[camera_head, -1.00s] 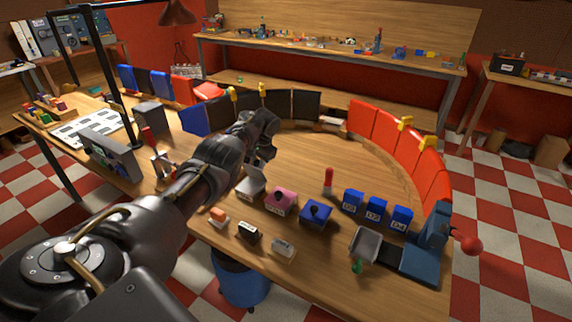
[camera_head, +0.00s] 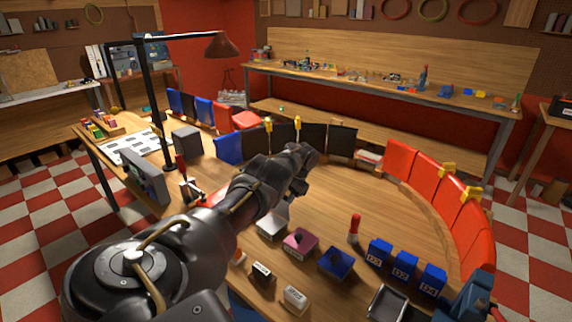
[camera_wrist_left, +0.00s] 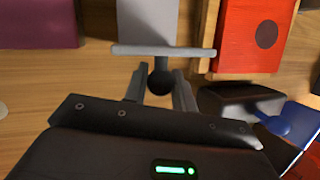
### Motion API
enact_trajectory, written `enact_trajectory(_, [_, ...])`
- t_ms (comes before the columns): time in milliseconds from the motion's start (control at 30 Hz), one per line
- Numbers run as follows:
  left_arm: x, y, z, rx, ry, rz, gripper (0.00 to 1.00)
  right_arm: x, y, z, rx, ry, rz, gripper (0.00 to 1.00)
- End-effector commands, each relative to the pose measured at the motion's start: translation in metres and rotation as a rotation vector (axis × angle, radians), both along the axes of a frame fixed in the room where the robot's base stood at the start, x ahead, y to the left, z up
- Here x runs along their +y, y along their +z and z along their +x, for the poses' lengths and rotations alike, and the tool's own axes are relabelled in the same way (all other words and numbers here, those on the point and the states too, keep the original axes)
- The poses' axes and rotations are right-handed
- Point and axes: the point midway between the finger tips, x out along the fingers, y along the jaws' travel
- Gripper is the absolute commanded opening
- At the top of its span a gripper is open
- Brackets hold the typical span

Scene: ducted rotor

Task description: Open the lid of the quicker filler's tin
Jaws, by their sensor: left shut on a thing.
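A grey tin (camera_head: 270,230) stands in a row with a pink tin (camera_head: 298,242) and a blue tin (camera_head: 336,263) on the curved table. My left gripper (camera_head: 300,184) is just beyond the grey tin. In the left wrist view its two fingers are shut on a dark round knob (camera_wrist_left: 161,80) fixed to a light grey lid (camera_wrist_left: 163,50). The lid shows edge-on there, with the grey tin's body (camera_wrist_left: 147,20) behind it. My arm partly covers the grey tin in the head view. My right gripper is not in view.
Small labelled blocks, one black (camera_head: 262,273) and one white (camera_head: 295,298), lie before the tins. Blue boxes (camera_head: 404,265) and a red-topped post (camera_head: 354,228) stand to the right. The table's middle (camera_head: 350,195) is clear; red panels (camera_head: 425,170) edge it.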

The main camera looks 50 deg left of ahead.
Motion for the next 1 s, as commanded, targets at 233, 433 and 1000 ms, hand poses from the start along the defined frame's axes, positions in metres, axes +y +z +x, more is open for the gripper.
enact_trajectory(233, [-0.001, -0.001, -0.001, 0.005, 0.000, 0.001, 0.45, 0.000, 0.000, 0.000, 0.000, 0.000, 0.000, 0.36])
enact_trajectory(433, [-0.001, -0.001, 0.000, 0.003, -0.002, 0.000, 0.47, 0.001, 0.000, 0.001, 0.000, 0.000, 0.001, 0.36])
enact_trajectory(1000, [-0.015, 0.068, 0.025, -0.002, -0.001, 0.000, 0.47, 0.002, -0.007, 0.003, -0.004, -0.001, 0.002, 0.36])
